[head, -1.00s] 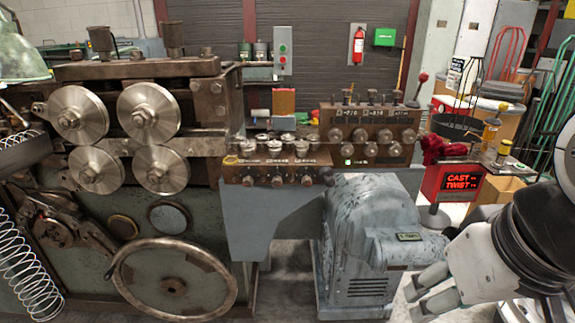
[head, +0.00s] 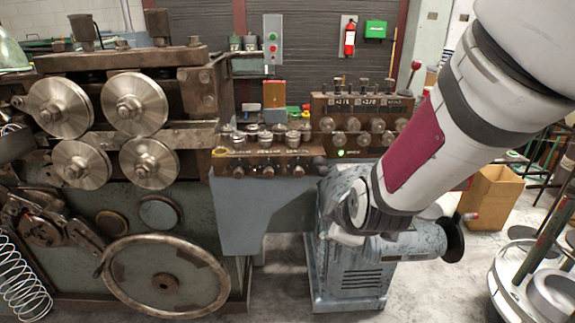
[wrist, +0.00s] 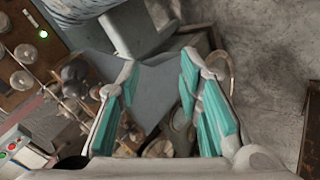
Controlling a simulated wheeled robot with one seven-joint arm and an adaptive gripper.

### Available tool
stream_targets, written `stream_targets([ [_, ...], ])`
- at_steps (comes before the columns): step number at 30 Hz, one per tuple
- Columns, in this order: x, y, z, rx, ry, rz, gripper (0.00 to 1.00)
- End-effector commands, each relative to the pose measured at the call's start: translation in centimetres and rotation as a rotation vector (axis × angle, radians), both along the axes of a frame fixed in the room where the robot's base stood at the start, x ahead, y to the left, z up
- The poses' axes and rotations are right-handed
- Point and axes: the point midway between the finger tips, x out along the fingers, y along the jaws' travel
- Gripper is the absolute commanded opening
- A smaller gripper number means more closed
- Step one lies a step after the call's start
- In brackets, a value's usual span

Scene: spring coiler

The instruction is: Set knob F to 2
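The control panel is a brown box with two sections on the coiler. The lower left section (head: 262,162) has a row of dark knobs, with a knob at its right end (head: 299,170). The taller right section (head: 350,108) carries rows of round metal knobs and small displays. Lettering is too small to read, so I cannot tell which knob is F or its setting. My gripper (wrist: 160,68) is open and empty in the wrist view, its teal-padded fingers apart. Panel knobs (wrist: 22,80) show left of it. In the head view my arm mostly hides the gripper, in front of the grey motor.
The grey motor housing (head: 345,265) stands below the panel. Large rollers (head: 135,105) and a handwheel (head: 166,283) are at left. A cardboard box (head: 490,190) and a round stand (head: 530,290) are at right. Some floor between is clear.

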Motion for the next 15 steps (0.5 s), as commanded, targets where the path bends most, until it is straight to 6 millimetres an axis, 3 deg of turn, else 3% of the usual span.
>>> stream_targets([
  [1, 1.1, 0.2, -1.6, -0.091, -0.025, 0.056, 0.33],
  [6, 4.7, 0.1, -4.0, -0.440, -0.156, 0.246, 0.33],
  [11, 7.4, 0.6, -4.6, -0.830, -0.287, 0.431, 0.33],
  [15, 9.0, 2.0, -3.5, -1.194, -0.409, 0.577, 0.33],
])
